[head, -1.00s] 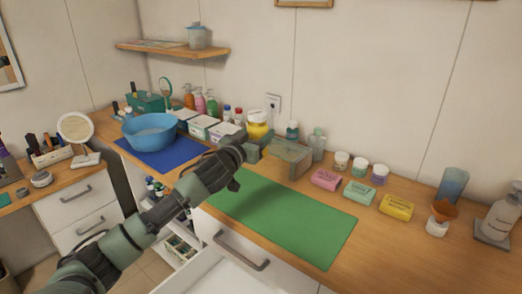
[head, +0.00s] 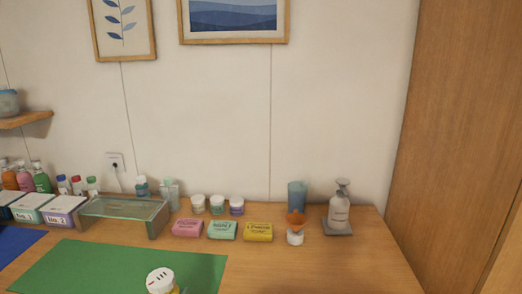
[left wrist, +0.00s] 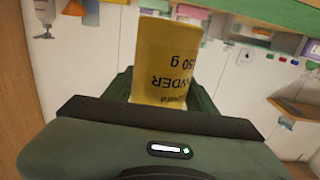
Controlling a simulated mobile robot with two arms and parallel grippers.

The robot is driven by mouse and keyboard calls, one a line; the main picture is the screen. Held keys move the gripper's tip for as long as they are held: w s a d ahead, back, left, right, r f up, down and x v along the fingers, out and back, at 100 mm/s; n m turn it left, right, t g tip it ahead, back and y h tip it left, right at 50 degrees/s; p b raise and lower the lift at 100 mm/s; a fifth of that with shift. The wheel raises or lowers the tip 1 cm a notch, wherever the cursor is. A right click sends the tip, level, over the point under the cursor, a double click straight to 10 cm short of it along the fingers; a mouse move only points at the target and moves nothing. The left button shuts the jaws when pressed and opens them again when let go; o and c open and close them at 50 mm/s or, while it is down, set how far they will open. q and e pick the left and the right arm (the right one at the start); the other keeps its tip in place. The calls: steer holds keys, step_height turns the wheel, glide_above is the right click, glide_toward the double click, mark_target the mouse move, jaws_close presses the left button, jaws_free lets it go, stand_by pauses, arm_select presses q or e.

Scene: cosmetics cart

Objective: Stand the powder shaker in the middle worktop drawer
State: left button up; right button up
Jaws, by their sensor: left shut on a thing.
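The powder shaker is a yellow container with dark lettering; its side shows in the left wrist view (left wrist: 165,60), with the print upside down. Its white lid with dark holes shows at the bottom edge of the head view (head: 160,280), in front of the green mat's near part. My left gripper (left wrist: 163,95) is shut on the shaker, with a dark green finger on each side of it. The middle worktop drawer is out of the head view. My right gripper is in neither view.
The green mat (head: 80,268) lies clear on the worktop. Behind it stand a glass-topped box (head: 125,208), three small jars and three soap bars.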

arm_select(q)
steer(key=s+d+f+y, duration=0.1)
steer(key=s+f, duration=0.1)
steer(key=s, duration=1.1)
steer(key=shift+s+d+n, duration=0.2)
steer(key=shift+s+n, duration=0.2)
steer(key=shift+d, duration=0.1)
